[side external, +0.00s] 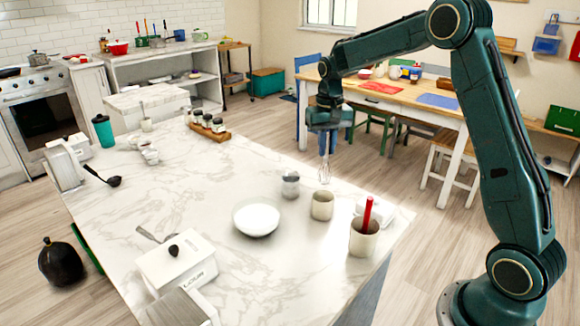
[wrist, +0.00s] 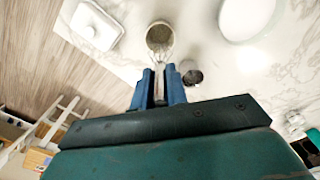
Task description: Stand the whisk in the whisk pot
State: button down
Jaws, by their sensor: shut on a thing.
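My gripper (side external: 328,152) is shut on the whisk (side external: 324,170), which hangs upright with its wire head down. In the wrist view, the whisk (wrist: 163,58) runs out from between the blue fingers (wrist: 160,82), and its wires overlap the near rim of a round pot. That pot, a cream cup-like one that I take as the whisk pot (side external: 322,206), stands on the marble counter; it also shows in the wrist view (wrist: 152,37). In the side view the wire head ends just above the pot's rim. I cannot tell whether it is directly over the opening.
A grey metal cup (side external: 290,185) stands left of the pot, and a white bowl (side external: 256,219) further left. A larger cream pot (side external: 363,243) with a red-handled utensil (side external: 367,213) stands to the right. A white lidded dish (wrist: 93,25) is close by. The counter's edge lies beyond them.

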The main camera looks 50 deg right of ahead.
aim_at(328, 134)
jog(key=shift+f, duration=3.9)
jog(key=c, duration=1.3)
grip_release()
jog(key=shift+r, duration=0.1)
notch_tip(328, 134, up, 13)
jog(key=shift+r, duration=0.3)
